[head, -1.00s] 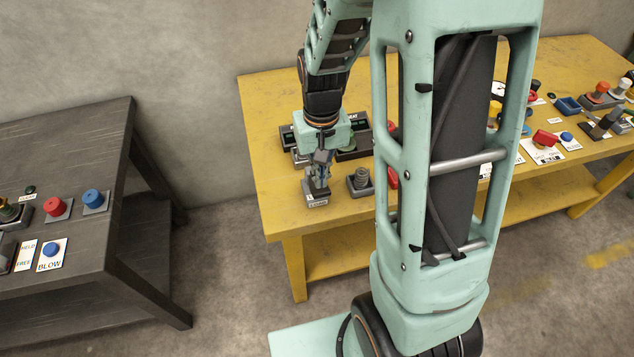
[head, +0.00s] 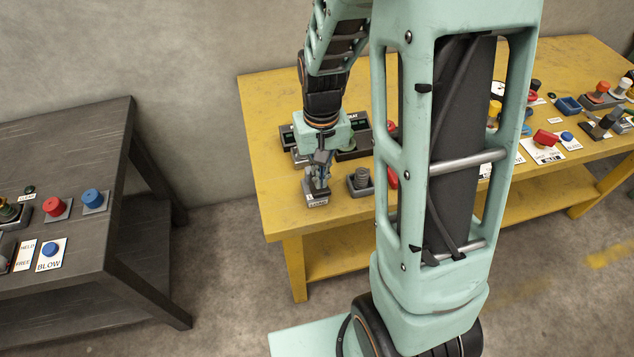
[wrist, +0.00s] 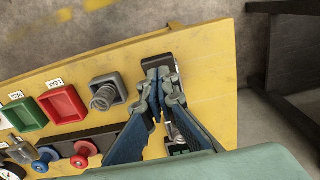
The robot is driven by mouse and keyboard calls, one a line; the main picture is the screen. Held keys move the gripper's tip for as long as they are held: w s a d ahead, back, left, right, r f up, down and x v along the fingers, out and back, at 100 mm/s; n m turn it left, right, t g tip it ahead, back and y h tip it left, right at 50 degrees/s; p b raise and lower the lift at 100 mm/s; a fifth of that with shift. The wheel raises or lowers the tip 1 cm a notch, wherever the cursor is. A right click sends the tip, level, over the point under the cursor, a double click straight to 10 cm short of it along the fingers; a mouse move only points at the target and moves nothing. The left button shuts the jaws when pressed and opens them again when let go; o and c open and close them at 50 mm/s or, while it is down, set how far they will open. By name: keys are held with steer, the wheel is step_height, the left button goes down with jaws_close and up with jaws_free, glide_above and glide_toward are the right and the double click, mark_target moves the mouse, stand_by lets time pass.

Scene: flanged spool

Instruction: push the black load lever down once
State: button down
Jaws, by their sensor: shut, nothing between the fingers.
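My gripper (head: 319,184) points down over the load station at the front left of the yellow table. Its fingers are shut with nothing between them, and the fingertips show in the wrist view (wrist: 160,78). The load station's dark base (head: 317,201) carries a small white label on its front. A dark edge of that base also shows beyond the fingertips in the wrist view (wrist: 158,60). The black lever is mostly hidden by the fingers. I cannot tell its exact angle or whether the fingertips touch it.
A grey holder with a coiled spring (head: 361,182) stands close right of the load station, and it shows in the wrist view (wrist: 104,97). Red (wrist: 64,104) and green trays lie beyond it. A dark display unit (head: 352,142) stands behind. A grey table (head: 120,225) is at left.

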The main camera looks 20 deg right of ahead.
mark_target(320, 192)
steer(key=shift+f+b, duration=2.2)
steer(key=shift+f, duration=0.75)
step_height(320, 192, up, 8)
steer(key=p, duration=0.6)
steer(key=shift+r, duration=0.15)
